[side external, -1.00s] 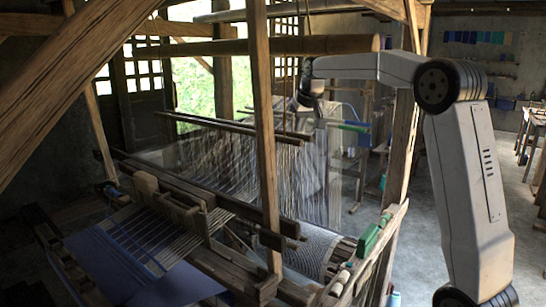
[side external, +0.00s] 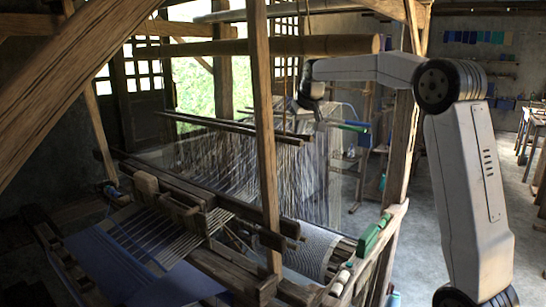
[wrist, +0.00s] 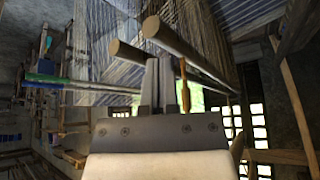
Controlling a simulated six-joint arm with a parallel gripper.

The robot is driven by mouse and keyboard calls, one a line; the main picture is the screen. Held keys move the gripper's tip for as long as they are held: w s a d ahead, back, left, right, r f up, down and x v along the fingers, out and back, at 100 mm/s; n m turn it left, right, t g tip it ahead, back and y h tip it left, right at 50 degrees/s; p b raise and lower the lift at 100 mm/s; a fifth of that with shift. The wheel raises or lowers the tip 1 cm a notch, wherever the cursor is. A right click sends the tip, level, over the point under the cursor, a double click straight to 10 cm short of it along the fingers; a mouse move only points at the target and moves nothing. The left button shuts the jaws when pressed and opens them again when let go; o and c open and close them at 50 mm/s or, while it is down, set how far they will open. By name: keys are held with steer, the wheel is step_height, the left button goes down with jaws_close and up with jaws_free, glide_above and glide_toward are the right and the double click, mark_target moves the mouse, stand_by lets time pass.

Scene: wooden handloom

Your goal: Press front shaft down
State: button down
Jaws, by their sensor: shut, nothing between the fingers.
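Two dark round shaft bars (side external: 235,127) lie side by side across the loom, with pale heddle threads hanging under them. I cannot tell surely which is the front one. In the wrist view, one bar (wrist: 127,53) ends left of my fingers and the other bar (wrist: 170,38) ends just beyond the fingertips.
A thick wooden beam (side external: 290,45) runs above my wrist, and an upright post (side external: 264,150) stands left of it. A green-ended rod (side external: 355,126) is close on the right. The warp threads (side external: 220,165) spread below the bars.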

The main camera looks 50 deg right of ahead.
steer(key=shift+f, duration=3.95)
steer(key=shift+r, duration=2.65)
steer(key=shift+s+f, duration=0.1)
steer(key=shift+s+f, duration=0.1)
steer(key=shift+f, duration=0.05)
steer(key=s+a+f+n+g+y, duration=0.1)
steer(key=s+a+f+g+y, duration=0.1)
steer(key=s+a+f, duration=0.5)
steer(key=s+a+f+n+g+y, duration=0.1)
steer(key=s+a+f+y, duration=0.2)
steer(key=f, duration=0.6)
steer(key=s+a+f+n+g+y, duration=0.1)
steer(key=s+a+f+g+y, duration=0.1)
steer(key=s+a+f, duration=0.4)
steer(key=s+a+f+n+t+h, duration=0.2)
steer(key=s+a+n+h, duration=0.1)
steer(key=a, duration=0.7)
steer(key=shift+t+h, duration=0.3)
steer(key=shift+h, duration=0.3)
